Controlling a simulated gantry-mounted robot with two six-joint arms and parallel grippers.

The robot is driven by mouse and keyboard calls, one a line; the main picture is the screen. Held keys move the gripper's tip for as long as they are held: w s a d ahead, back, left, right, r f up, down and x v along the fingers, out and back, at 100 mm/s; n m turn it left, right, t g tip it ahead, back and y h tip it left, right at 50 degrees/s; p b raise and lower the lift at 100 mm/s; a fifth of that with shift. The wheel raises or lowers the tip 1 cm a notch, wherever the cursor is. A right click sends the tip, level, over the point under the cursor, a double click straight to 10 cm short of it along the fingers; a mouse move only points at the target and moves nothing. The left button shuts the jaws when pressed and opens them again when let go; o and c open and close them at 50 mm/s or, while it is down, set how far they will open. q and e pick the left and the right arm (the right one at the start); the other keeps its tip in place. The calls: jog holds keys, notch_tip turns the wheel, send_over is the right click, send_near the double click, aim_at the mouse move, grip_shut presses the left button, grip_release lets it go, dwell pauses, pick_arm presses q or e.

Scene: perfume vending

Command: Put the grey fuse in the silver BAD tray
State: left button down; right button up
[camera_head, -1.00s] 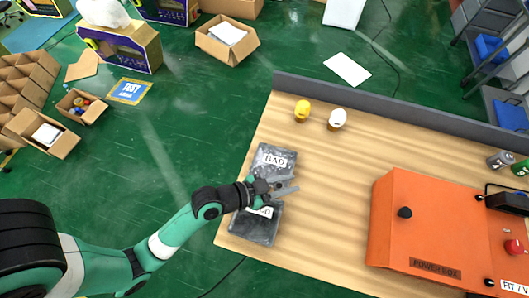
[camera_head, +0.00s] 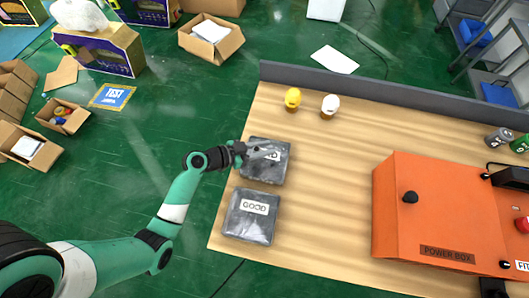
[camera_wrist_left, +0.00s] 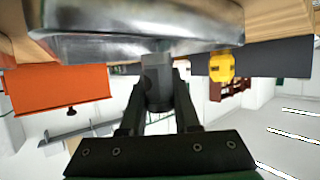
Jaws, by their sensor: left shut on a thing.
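My left gripper (camera_head: 252,153) is over the silver BAD tray (camera_head: 272,174) and covers part of its label. In the left wrist view, the gripper (camera_wrist_left: 160,92) is shut on the grey fuse (camera_wrist_left: 156,68), a small grey piece between the fingers. The BAD tray's shiny metal side (camera_wrist_left: 130,42) fills the top of that upside-down view, close to the fuse. I cannot tell whether the fuse touches the tray. The silver GOOD tray (camera_head: 250,228) lies nearer the table's front left corner. My right gripper is not in view.
An orange power box (camera_head: 435,210) stands on the right of the wooden table (camera_head: 325,190). A yellow item (camera_head: 292,99) and a white item (camera_head: 329,106) stand near the back edge. Grey and green cylinders (camera_head: 498,139) are at the far right. The table's middle is clear.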

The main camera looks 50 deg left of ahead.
pick_arm(q)
notch_tip(320, 180, down, 3)
jog(key=b, duration=0.2)
jog(key=shift+f+b, duration=0.2)
jog(key=shift+b, duration=0.2)
jog(key=shift+r, duration=0.2)
jog(key=shift+f, duration=0.15)
jog(key=c, duration=0.6)
grip_release()
jog(key=shift+c, duration=0.2)
